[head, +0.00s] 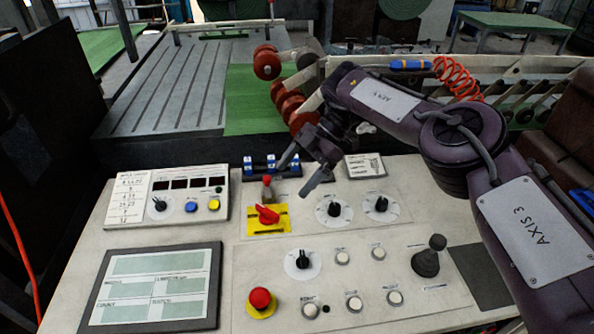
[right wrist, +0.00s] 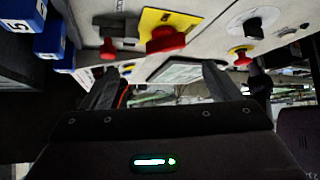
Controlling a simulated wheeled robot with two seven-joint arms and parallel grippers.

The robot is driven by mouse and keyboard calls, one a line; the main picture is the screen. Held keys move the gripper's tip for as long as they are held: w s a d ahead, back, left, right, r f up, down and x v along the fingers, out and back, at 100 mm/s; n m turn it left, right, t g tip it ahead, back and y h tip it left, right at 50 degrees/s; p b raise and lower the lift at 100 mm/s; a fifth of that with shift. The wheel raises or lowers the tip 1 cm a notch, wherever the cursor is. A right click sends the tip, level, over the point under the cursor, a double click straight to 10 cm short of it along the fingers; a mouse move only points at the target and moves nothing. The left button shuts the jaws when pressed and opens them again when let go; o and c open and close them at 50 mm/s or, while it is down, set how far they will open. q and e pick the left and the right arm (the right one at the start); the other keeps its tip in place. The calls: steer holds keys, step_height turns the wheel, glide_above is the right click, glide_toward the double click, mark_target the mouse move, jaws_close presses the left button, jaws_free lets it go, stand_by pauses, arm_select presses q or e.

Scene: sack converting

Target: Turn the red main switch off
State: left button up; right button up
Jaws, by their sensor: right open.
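The red main switch (head: 267,214) is a rotary handle on a yellow plate (head: 282,225) on the pale control panel, its handle slanting from upper left to lower right in the head view. It also shows in the right wrist view (right wrist: 166,40), near the top. My right gripper (head: 303,176) is open and empty, above the panel, up and to the right of the switch and apart from it. Its two fingers also show in the right wrist view (right wrist: 158,88). My left gripper is not in view.
A small red-tipped lever (head: 267,181) stands just behind the switch, close to the right gripper. Blue numbered blocks (head: 270,163) lie behind it. Black knobs (head: 334,210), a joystick (head: 430,258) and a red mushroom button (head: 260,299) stick up from the panel. A display (head: 155,288) lies at left.

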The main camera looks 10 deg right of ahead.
stand_by(0.3)
steer(key=b+v, duration=0.2)
steer(key=v, duration=0.6)
steer(key=shift+s+f, duration=0.1)
